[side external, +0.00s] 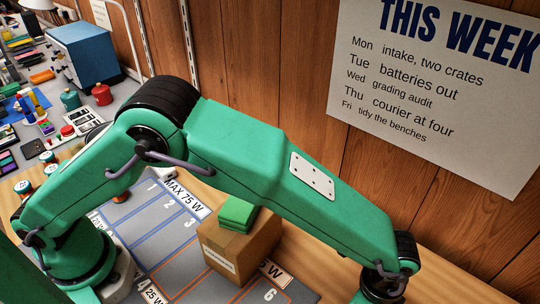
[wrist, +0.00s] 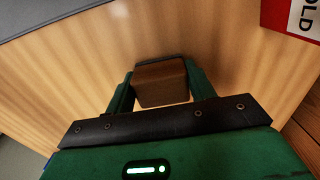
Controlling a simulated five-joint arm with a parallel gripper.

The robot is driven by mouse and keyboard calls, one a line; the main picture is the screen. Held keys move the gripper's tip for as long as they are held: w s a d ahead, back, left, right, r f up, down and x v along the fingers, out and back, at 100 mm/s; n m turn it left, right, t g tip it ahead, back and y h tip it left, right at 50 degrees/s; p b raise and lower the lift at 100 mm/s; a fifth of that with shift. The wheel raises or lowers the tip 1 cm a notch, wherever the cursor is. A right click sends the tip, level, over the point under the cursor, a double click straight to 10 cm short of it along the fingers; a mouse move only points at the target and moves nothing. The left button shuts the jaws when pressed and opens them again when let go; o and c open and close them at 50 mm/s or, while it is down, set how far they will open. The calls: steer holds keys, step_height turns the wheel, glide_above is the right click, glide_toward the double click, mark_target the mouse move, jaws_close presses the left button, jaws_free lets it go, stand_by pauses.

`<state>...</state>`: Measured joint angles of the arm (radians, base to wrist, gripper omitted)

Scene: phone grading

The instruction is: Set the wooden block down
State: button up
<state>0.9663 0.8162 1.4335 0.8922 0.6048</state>
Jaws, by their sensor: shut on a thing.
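The wooden block (wrist: 161,84) is brown and sits between the two green fingers of my gripper (wrist: 160,78) in the wrist view. The fingers are shut on its two sides. Pale wooden bench top (wrist: 85,60) lies behind and around it. I cannot tell whether the block touches the bench or hangs just above it. In the side view my arm reaches down to the lower right, and the block and fingertips are out of frame.
A cardboard box (side external: 245,248) with green pads (side external: 237,213) on top stands on the grey numbered mat (side external: 167,262). The mat's edge shows at upper left in the wrist view (wrist: 45,12). A red thing (wrist: 273,12) with a label reading "OLD" is at upper right.

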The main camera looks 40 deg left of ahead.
steer(key=o, duration=1)
step_height(320, 180, up, 12)
steer(key=shift+r, duration=0.15)
steer(key=shift+a, duration=0.1)
stand_by(0.5)
